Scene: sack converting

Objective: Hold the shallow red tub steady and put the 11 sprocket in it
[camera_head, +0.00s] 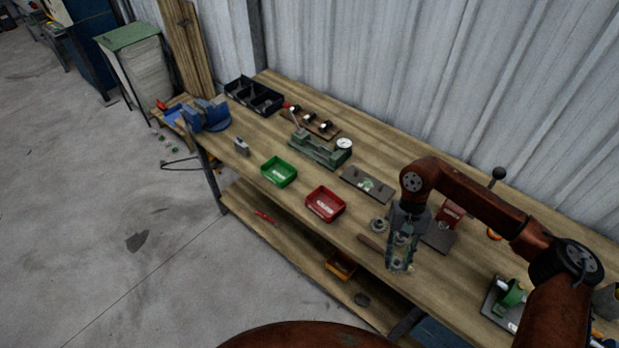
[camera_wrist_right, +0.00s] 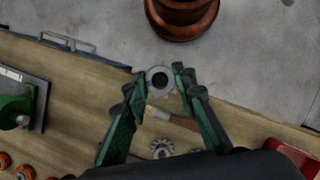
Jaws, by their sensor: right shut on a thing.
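The shallow red tub (camera_head: 325,204) sits on the workbench near its front edge, and a corner of it shows in the right wrist view (camera_wrist_right: 296,158). My right gripper (camera_head: 400,266) is above the bench's front edge, to the right of the tub. In the right wrist view its fingertips (camera_wrist_right: 159,76) are shut on a grey ring-shaped sprocket (camera_wrist_right: 160,81) with a round bore. I cannot read a number on it. Another toothed sprocket (camera_wrist_right: 162,149) lies on the bench, partly hidden by the wrist. My left gripper is not in view.
A green tub (camera_head: 279,172) stands left of the red one. A grey plate (camera_head: 367,185) and a green gauge fixture (camera_head: 320,152) are behind. A wooden-handled tool (camera_wrist_right: 172,119) lies below my right gripper. A black divided bin (camera_head: 254,95) stands at the far end.

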